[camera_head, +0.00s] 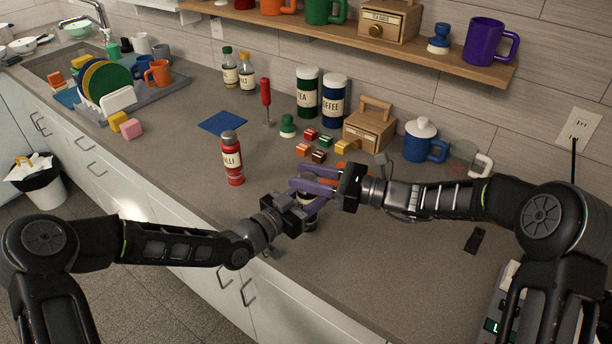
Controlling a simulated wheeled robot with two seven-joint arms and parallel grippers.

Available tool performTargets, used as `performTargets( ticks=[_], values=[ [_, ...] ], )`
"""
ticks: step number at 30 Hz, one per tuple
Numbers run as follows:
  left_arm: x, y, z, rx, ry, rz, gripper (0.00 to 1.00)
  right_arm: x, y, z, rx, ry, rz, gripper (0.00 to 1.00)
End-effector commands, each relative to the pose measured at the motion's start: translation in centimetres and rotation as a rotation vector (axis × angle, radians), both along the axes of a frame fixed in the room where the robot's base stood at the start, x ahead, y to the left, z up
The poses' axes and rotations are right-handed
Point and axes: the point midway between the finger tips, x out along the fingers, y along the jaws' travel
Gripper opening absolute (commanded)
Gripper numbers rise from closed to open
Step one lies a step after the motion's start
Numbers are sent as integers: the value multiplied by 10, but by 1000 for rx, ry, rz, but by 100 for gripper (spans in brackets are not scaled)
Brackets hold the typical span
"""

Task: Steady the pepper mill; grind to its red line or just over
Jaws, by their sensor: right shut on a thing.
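The pepper mill (309,224) is mostly hidden between my two grippers near the counter's front edge; a small dark and pale part of its body shows below the fingers. My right gripper (314,184), with purple fingers, comes in from the right and is shut at the mill's top. My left gripper (300,211) comes in from the left, lower down, beside the mill's body. Its fingertips are hidden, so I cannot tell whether it grips the mill. The red line cannot be seen.
A red bottle (232,160) stands left of the grippers. Behind are small coloured blocks (319,155), a wooden box (369,131), dark canisters (334,100) and a blue lidded pot (424,142). A small black object (475,240) lies right. The counter between is mostly clear.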

Motion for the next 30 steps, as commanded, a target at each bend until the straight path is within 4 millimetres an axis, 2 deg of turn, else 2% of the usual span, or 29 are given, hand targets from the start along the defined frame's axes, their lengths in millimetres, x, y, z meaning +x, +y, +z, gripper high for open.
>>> performTargets(
  ticks=[14, 30],
  values=[
    [0, 0, 0, 0, 0, 0, 2, 1, -1, 2, 6, -3, -71, 0],
    [-1, -1, -1, 0, 1, -2, 2, 0, 2, 2, 4, -1, -433, 0]
  ],
)
